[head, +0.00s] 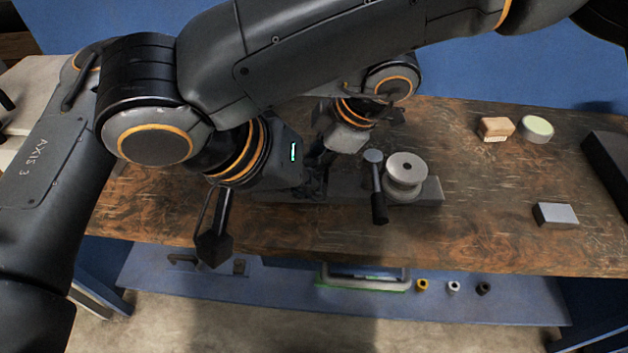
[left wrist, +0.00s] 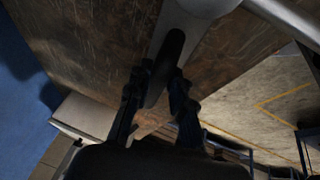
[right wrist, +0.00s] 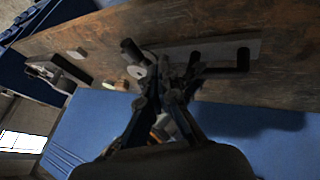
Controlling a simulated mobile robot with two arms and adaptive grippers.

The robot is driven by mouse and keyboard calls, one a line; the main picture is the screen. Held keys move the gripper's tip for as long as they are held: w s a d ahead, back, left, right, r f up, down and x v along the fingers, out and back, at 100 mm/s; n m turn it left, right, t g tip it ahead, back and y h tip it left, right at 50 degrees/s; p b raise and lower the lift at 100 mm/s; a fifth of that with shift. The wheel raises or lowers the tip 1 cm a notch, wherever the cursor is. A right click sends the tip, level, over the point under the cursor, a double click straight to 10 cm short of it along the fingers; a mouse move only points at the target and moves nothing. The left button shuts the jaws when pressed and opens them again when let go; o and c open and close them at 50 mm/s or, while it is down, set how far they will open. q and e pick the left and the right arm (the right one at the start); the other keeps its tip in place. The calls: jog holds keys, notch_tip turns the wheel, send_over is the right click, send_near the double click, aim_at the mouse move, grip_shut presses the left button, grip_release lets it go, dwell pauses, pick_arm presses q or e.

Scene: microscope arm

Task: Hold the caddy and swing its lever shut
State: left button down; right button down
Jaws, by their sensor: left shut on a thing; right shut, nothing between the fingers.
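The caddy is a long grey base (head: 428,190) on the wooden table, with a round grey spool (head: 406,168) near its right end. Its lever (head: 378,200), a thin rod with a black grip, points toward the table's front edge beside the spool. My left gripper (head: 324,156) is shut on a black handle (left wrist: 166,62) of the caddy in the left wrist view. My right gripper (head: 318,184) is shut and empty, left of the lever and apart from it. In the right wrist view the spool (right wrist: 138,72) and base (right wrist: 215,50) lie beyond its fingers. The caddy's left part is mostly hidden by my arms.
A wooden block (head: 495,128), a round pale-green-topped piece (head: 537,128) and a whitish block (head: 556,214) lie at the right. A dark box (head: 610,165) stands at the right edge. Table between caddy and blocks is clear. My arms cross closely above the caddy.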

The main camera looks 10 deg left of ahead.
aim_at(374, 198)
pick_arm(q)
jog(key=shift+w, duration=0.1)
pick_arm(e)
jog(key=w+d+f, duration=0.3)
jog(key=d+f, duration=0.3)
jog(key=shift+d+f, duration=0.15)
jog(key=shift+d, duration=0.15)
jog(key=shift+s+d, duration=0.1)
